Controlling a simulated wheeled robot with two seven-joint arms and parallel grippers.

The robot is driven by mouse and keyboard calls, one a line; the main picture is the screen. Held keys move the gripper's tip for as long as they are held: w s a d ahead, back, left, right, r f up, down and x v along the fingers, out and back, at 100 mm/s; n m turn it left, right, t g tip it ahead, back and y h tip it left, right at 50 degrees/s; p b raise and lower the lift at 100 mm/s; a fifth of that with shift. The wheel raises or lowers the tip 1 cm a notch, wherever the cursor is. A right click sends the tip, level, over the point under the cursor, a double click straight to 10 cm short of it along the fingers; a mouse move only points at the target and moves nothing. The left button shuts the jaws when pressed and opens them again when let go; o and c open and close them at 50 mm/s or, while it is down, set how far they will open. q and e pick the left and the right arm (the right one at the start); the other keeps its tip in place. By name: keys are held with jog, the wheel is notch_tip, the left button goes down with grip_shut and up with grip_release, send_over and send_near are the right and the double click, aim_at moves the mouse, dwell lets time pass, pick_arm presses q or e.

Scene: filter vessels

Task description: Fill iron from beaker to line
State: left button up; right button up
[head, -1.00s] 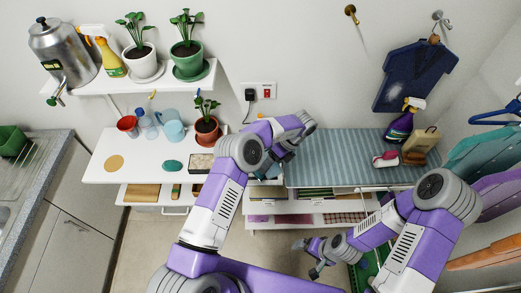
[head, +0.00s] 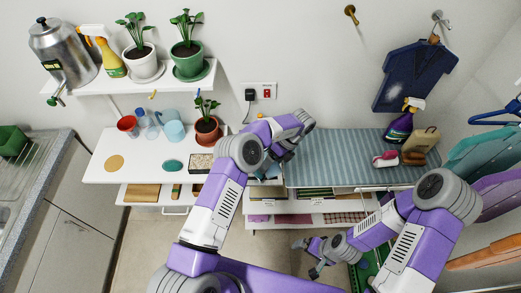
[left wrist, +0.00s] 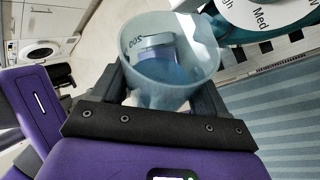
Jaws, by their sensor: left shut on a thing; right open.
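A teal iron (left wrist: 250,36) with a white dial lettered "Med" is at the upper right, close beside the beaker's rim. Its fill line is not visible. In the head view, my left gripper (head: 277,160) is at the ironing board's left end, and my arm hides most of the beaker and iron. My right gripper (head: 306,257) is open and empty, low over the floor.
The white table (head: 135,150) holds a red cup (head: 128,125), blue jug (head: 172,128) and potted plant (head: 207,130).

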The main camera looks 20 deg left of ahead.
pick_arm(q)
jog(key=shift+w+a+f+g+h, duration=0.1)
jog(key=shift+a+f+g+h, duration=0.05)
jog(key=shift+g+h, duration=0.25)
dwell(2.3)
jog(key=shift+w+a+f+m+g+h+b, duration=0.15)
jog(key=shift+m+g+h+b, duration=0.3)
jog(key=shift+b, duration=0.5)
dwell(2.4)
jog(key=p, duration=0.2)
jog(key=r+t+y+p, duration=0.1)
jog(key=p, duration=0.1)
jog(key=shift+s+d+n+t+y+p, duration=0.2)
jog(key=shift+n+t+y+p, duration=0.05)
jog(key=shift+n+p, duration=0.1)
jog(key=shift+s+d+n+t+y, duration=0.2)
jog(key=shift+n+t+y, duration=0.2)
jog(key=shift+t+y, duration=0.35)
jog(key=shift+f, duration=0.1)
